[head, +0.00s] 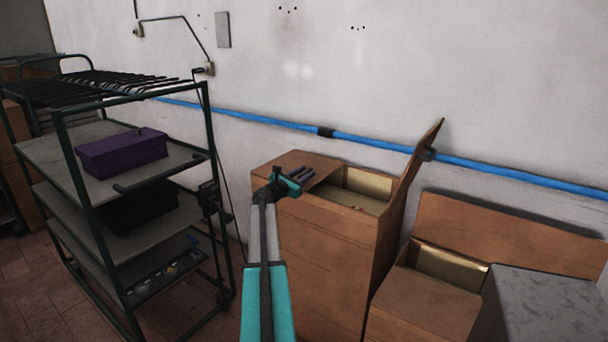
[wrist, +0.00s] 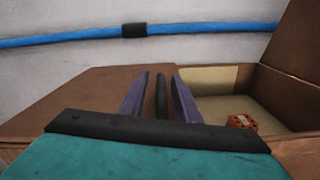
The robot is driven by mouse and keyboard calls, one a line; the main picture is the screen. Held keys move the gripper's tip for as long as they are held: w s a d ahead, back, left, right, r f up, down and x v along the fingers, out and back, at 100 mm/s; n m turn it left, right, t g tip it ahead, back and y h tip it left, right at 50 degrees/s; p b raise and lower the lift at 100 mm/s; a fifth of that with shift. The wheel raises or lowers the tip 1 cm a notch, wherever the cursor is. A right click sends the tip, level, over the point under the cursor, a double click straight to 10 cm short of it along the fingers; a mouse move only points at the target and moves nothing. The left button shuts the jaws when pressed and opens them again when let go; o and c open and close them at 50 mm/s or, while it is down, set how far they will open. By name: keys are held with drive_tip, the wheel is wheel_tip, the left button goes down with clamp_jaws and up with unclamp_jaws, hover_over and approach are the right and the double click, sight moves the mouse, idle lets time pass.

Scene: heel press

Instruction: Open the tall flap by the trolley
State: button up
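The tall brown box (head: 325,255) stands just right of the trolley (head: 90,225). Its left flap (head: 285,163) lies about flat over the left part of the top, and also shows in the wrist view (wrist: 70,97). Its right flap (head: 408,190) stands up, leaning outward. The right part of the top is uncovered. My gripper (head: 305,174) is just above the left flap, near its inner edge. In the wrist view its two purple fingers (wrist: 162,88) are apart, with a dark rod between them. I cannot tell whether they touch the flap.
A small orange thing (wrist: 242,122) lies inside the tall box. A blue pipe (head: 370,142) runs along the wall behind. A lower open box (head: 425,305) and a grey block (head: 550,305) stand at right. The trolley carries a purple box (head: 122,153).

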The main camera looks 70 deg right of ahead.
drive_tip(key=shift+d, duration=0.1)
clamp_jaws()
